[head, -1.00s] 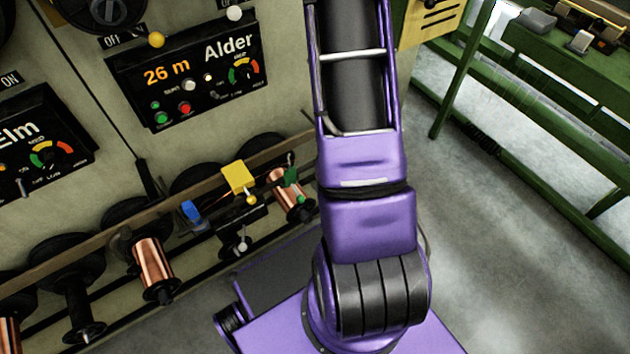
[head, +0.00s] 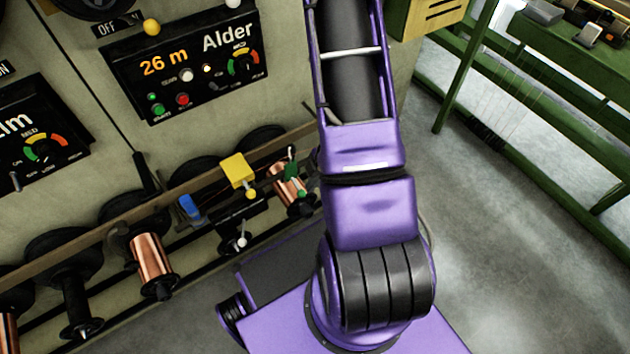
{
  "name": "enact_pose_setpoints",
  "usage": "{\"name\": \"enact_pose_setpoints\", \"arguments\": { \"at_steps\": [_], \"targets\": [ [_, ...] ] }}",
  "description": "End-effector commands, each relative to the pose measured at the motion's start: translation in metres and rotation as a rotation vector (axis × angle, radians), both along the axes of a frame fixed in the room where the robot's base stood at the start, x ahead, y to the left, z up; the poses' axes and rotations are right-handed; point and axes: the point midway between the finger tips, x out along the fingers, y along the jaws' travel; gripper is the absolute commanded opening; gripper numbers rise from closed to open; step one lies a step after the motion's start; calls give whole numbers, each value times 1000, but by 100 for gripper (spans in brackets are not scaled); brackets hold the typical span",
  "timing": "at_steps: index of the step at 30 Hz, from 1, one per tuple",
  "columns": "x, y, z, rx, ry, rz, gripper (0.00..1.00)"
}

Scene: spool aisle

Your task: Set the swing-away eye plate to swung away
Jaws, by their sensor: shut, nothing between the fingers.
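I cannot pick out the eye plate with certainty. Below the Alder panel (head: 185,65), on the wooden rail, a yellow block (head: 238,170) sits above a dark bracket with a yellow knob (head: 251,195) and a white knob (head: 239,242). A blue block (head: 190,207) is to its left, with a thin copper-coloured wire between them. A small green part (head: 292,170) is in front of a copper spool (head: 285,186) on the right. My gripper is outside the head view; only my purple arm shows.
Another copper spool (head: 151,266) and dark empty spools (head: 70,270) line the rack on the left. The Elm panel (head: 40,140) is at the left edge. A green bench (head: 560,60) stands at the right. Bare floor (head: 490,240) lies between.

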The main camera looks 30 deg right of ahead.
Motion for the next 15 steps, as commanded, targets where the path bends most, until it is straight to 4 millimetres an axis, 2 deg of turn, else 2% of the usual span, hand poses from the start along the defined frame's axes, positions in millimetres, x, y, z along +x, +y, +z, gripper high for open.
{"name": "enact_pose_setpoints", "arguments": {
  "at_steps": [1, 6, 15],
  "targets": [
    [2, 4, -17, 1, 3, 4, 0],
    [10, 11, -49, 0, 2, 3, 0],
    [31, 4, -75, -1, 0, 1, 0]
  ]
}}
